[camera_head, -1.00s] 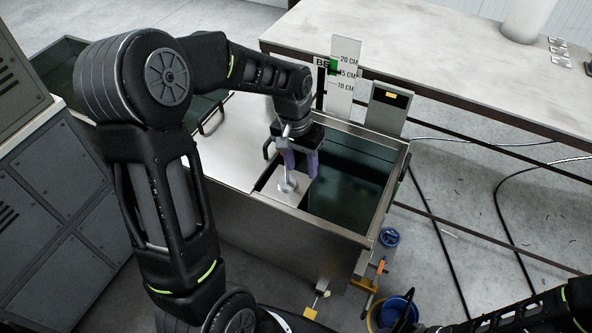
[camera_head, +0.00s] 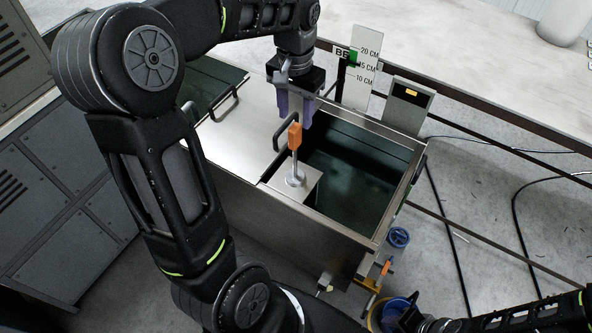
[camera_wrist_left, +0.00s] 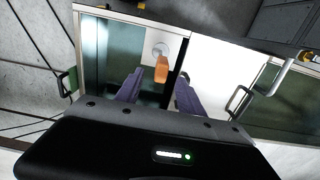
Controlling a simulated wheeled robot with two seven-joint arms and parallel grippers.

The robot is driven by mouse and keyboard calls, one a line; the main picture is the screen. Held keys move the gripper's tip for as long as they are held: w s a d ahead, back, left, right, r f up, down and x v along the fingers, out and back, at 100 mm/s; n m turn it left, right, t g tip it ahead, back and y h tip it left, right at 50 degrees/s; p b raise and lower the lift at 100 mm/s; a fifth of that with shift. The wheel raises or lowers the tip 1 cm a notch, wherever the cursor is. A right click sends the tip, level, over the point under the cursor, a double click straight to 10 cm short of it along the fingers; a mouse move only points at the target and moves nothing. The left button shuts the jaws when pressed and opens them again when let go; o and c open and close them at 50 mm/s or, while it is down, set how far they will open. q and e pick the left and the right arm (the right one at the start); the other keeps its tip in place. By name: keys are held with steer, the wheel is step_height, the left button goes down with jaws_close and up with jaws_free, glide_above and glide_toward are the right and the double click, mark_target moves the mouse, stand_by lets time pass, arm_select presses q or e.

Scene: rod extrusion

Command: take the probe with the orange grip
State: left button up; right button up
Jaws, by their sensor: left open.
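The probe stands upright on a small metal plate at the near left corner of the tank opening. Its orange grip (camera_head: 294,136) tops a thin rod with a round silver base (camera_head: 294,180). The orange grip also shows in the left wrist view (camera_wrist_left: 161,69). My left gripper (camera_head: 295,110) is open and empty, with its purple fingers pointing down just above and behind the grip. In the left wrist view my left gripper (camera_wrist_left: 159,76) has a finger on each side of the grip's line, apart from it. My right arm shows at the bottom right; its jaws are unclear.
The metal tank (camera_head: 290,225) holds dark liquid, with a handled lid (camera_head: 237,135) on its left. A height scale (camera_head: 362,82) and grey box (camera_head: 408,105) stand at its back edge. A blue bucket (camera_head: 397,308) sits on the floor. A long table (camera_head: 480,60) lies behind.

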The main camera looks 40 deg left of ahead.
mark_target(295, 127)
arm_select(q)
steer(key=shift+f, duration=1.2)
steer(key=shift+f, duration=0.1)
steer(key=f, duration=0.2)
steer(key=f+p, duration=0.1)
steer(key=f, duration=0.2)
steer(key=shift+w+a, duration=0.1)
steer(key=shift+a, duration=0.1)
steer(key=shift+c, duration=0.5)
jaws_close()
stand_by(0.4)
